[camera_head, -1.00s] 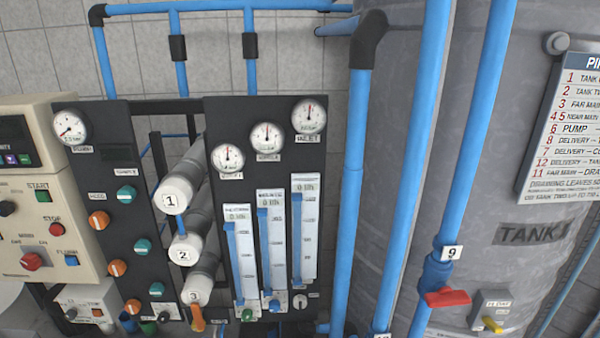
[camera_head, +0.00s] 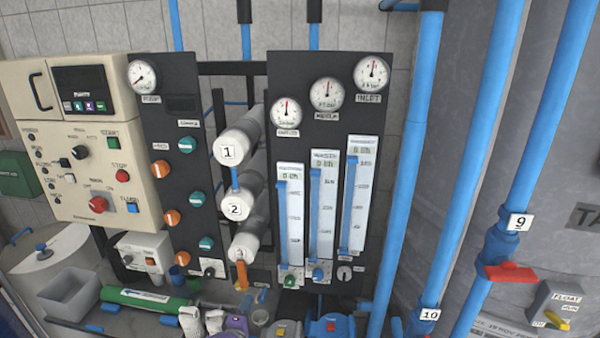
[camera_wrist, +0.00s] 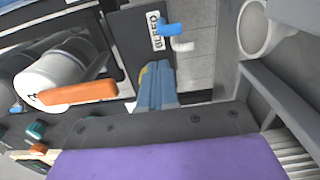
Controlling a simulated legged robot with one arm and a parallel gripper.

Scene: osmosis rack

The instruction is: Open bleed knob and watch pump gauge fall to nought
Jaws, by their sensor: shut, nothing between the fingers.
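The wrist view shows a white BLEED label (camera_wrist: 154,30) beside a small blue handle (camera_wrist: 171,28) with a pale end. In the head view, a small blue piece (camera_head: 262,296) sits low on the dark panel beside the orange lever (camera_head: 241,275). My gripper (camera_wrist: 153,68) shows as blue fingers with some yellow at the tip, closed and empty, below the label and apart from the handle. Round gauges stand on the panels: a left one (camera_head: 142,75) with its needle low left, and others (camera_head: 285,113) with needles near upright.
The orange lever also shows close in the wrist view (camera_wrist: 77,92), left of my fingers. Blue pipes (camera_head: 405,180) and a red-handled valve (camera_head: 510,272) stand to the right. A beige control box (camera_head: 80,140) is at left. Flow tubes (camera_head: 321,205) fill the panel.

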